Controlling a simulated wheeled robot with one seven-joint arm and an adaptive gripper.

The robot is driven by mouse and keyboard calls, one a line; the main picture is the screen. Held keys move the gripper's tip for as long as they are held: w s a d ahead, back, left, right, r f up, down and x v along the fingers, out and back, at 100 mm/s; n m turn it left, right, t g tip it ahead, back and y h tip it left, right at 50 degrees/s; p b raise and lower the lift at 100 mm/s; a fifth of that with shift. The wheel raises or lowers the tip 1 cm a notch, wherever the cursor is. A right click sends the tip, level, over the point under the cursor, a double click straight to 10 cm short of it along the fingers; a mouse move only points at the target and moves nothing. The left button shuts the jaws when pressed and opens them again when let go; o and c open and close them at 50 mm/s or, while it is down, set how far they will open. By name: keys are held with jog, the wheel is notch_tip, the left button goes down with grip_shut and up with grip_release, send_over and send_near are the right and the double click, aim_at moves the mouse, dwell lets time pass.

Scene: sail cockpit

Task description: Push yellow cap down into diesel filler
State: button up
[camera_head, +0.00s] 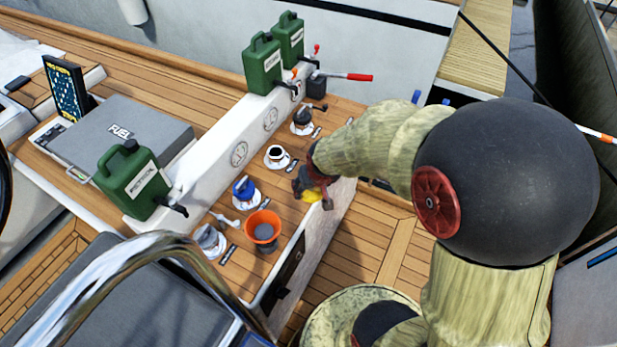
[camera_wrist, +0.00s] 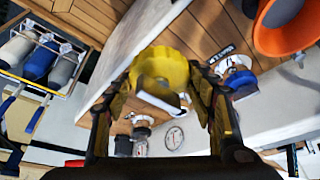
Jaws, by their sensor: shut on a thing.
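The yellow cap (camera_wrist: 160,65) is between the two fingers of my gripper (camera_wrist: 160,100) in the wrist view, held by its ridged rim. The cap hides part of the ledge in the wrist view.
A blue-capped filler (camera_head: 244,190) and an orange funnel (camera_head: 263,228) stand nearer along the ledge. Green jerrycans (camera_head: 132,180) and a red-handled lever (camera_head: 345,77) border the row. Open deck lies right of the ledge.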

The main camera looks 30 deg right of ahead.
aim_at(312, 193)
jog(key=shift+s+a+r, duration=0.2)
jog(key=shift+s+r, duration=0.3)
jog(key=shift+s, duration=0.15)
jog(key=shift+r+p, duration=1.35)
jog(key=shift+r, duration=0.05)
jog(key=shift+a+f, duration=0.1)
